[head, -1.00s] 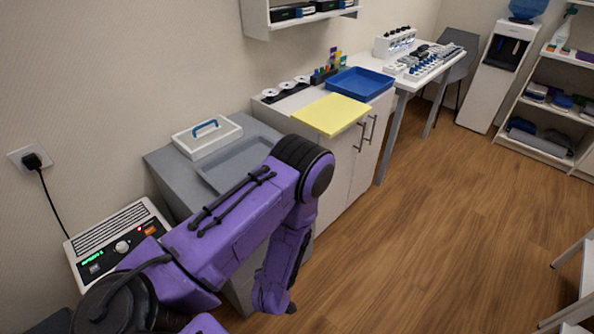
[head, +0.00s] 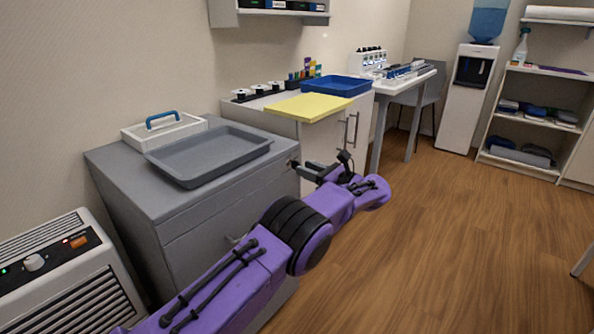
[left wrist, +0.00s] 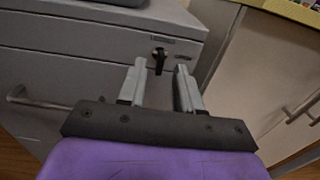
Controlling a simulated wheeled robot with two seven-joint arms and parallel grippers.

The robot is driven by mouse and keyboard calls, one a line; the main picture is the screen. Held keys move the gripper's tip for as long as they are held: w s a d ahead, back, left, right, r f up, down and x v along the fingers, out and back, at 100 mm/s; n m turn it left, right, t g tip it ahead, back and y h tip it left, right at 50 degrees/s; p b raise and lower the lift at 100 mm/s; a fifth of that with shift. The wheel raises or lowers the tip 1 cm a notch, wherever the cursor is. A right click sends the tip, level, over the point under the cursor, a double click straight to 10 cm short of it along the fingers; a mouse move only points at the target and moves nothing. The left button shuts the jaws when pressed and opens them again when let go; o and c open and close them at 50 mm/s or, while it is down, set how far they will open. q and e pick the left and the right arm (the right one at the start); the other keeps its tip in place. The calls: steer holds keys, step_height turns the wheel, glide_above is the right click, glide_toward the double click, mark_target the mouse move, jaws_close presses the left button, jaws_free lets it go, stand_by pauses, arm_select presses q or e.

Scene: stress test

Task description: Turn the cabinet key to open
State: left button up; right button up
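The grey cabinet (head: 150,205) stands at the left in the head view, with its top drawer front (left wrist: 85,50) closed in the left wrist view. A small black key (left wrist: 159,62) sits in a lock near the upper right of that front, its grip hanging roughly upright. My left gripper (left wrist: 160,66) is open, with its two grey fingers apart on either side of the key in the picture. It points at the key; whether the fingertips reach around it I cannot tell. In the head view the left gripper (head: 308,170) is at the cabinet's right front corner. My right gripper is not in view.
A grey tray (head: 205,160) and a white box with a blue handle (head: 165,133) stand on the cabinet. A white cupboard (head: 330,145) with a yellow board (head: 310,107) adjoins it. A heater (head: 60,275) is at the left. The floor at right is clear.

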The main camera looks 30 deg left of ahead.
mark_target(294, 165)
arm_select(q)
steer(key=a, duration=0.4)
steer(key=shift+w+a, duration=0.2)
steer(key=shift+a, duration=0.05)
jaws_close()
steer(key=shift+m, duration=0.3)
steer(key=m, duration=0.3)
steer(key=shift+m, duration=0.3)
steer(key=m, duration=0.4)
steer(key=shift+p, duration=0.35)
steer(key=m+p, duration=0.1)
steer(key=m, duration=0.4)
steer(key=shift+w+f+m, duration=0.1)
steer(key=shift+m, duration=0.3)
steer(key=shift+f+m+p, duration=0.1)
steer(key=shift+m+p, duration=0.25)
steer(key=shift+m, duration=1.85)
